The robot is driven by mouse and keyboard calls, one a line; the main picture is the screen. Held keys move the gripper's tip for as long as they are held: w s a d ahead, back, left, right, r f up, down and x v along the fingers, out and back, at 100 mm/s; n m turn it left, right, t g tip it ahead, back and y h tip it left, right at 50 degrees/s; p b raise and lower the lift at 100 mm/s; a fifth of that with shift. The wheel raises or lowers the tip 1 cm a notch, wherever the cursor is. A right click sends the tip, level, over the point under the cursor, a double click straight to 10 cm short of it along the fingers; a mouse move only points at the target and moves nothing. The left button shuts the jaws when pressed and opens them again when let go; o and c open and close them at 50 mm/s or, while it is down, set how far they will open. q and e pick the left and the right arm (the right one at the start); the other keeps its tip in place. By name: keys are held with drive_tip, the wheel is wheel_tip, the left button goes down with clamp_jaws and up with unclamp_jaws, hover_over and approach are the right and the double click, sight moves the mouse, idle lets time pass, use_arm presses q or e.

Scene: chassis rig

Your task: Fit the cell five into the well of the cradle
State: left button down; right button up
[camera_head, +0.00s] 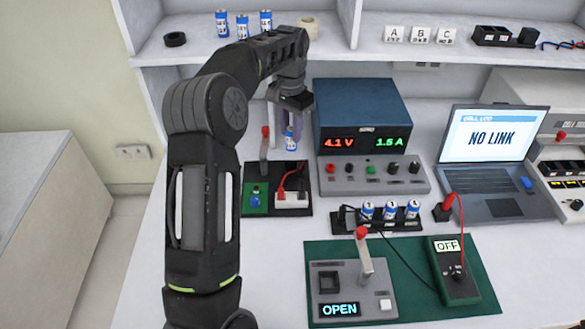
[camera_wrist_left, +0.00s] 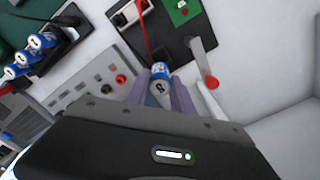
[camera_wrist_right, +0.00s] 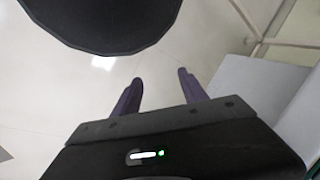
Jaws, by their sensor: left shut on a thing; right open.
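My left gripper (camera_head: 288,122) is shut on a blue and white cell (camera_head: 290,142), held upright above the bench, left of the blue power supply. The left wrist view shows this cell (camera_wrist_left: 160,83) between the fingers (camera_wrist_left: 160,95), with a dark mark on its end that looks like a 5. The grey cradle (camera_head: 378,304) sits at the front on a green mat, with a dark square well (camera_head: 329,282), a raised red-knobbed lever (camera_head: 364,255) and a display reading OPEN. The well looks empty. My right gripper (camera_wrist_right: 155,92) is open and empty, seen only in its own wrist view.
A black rack (camera_head: 345,222) holds several blue cells behind the mat. A green meter (camera_head: 455,280) reading OFF stands right of the cradle. A black board (camera_head: 290,172) with a lever lies below the held cell. A laptop (camera_head: 490,145) reads NO LINK. More cells stand on the shelf (camera_head: 340,45).

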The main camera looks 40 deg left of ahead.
sight(291, 143)
use_arm(q)
drive_tip(key=shift+f, duration=2.35)
drive_tip(key=shift+f, duration=0.1)
drive_tip(key=shift+f+p, duration=0.6)
drive_tip(key=shift+f, duration=1.8)
drive_tip(key=shift+f, duration=0.2)
drive_tip(key=c, duration=1.1)
unclamp_jaws()
drive_tip(key=shift+r, duration=0.1)
wheel_tip(291, 143, up, 12)
drive_tip(key=shift+r+b, duration=0.1)
drive_tip(key=shift+b, duration=0.35)
